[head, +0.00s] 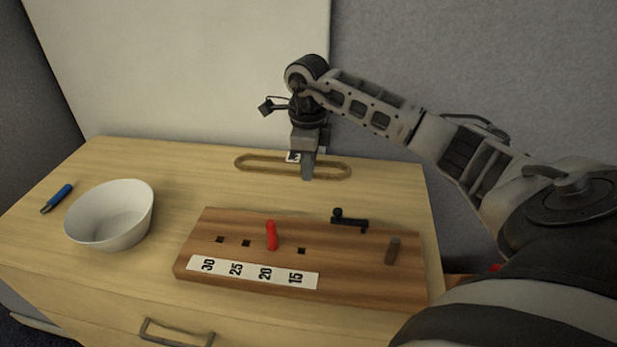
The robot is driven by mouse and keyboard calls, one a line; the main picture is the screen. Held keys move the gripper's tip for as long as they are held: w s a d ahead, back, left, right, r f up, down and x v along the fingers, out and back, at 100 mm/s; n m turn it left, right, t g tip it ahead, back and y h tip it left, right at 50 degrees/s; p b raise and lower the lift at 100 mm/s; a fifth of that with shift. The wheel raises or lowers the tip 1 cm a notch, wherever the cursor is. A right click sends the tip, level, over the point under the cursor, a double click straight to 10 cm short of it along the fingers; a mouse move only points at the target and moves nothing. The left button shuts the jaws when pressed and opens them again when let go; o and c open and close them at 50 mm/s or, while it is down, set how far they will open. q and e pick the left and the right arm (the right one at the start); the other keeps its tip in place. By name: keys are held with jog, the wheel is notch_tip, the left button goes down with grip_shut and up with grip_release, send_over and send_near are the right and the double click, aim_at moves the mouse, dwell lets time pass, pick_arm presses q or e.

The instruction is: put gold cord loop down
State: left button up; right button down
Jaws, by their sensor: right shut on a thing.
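The gold cord loop (258,170) is a long, flat oval near the back of the wooden table. My right gripper (307,172) points down over the loop's right half and is shut on it. The fingers hide part of the loop's near side. The loop looks level; I cannot tell whether it touches the table top or hangs just above it. My left gripper is not in view.
In front lies a wooden board (350,279) with a red peg (271,236), a brown peg (393,250), a black latch-like piece (350,220) and a number strip (252,272). A white bowl (110,215) and blue pen-like tool (57,198) are at left. The back left is clear.

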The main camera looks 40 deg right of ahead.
aim_at(309, 190)
jog(key=shift+w+d+f, duration=0.2)
jog(key=shift+d+f, duration=0.1)
jog(key=shift+f, duration=0.15)
jog(key=shift+w+d+f, duration=0.2)
jog(key=shift+d+f, duration=0.05)
jog(key=shift+f, duration=0.2)
notch_tip(309, 190, down, 3)
jog(key=shift+f, duration=0.1)
jog(key=shift+d, duration=0.1)
jog(key=shift+f, duration=0.15)
jog(key=c, duration=1.5)
grip_release()
jog(key=shift+o, duration=0.2)
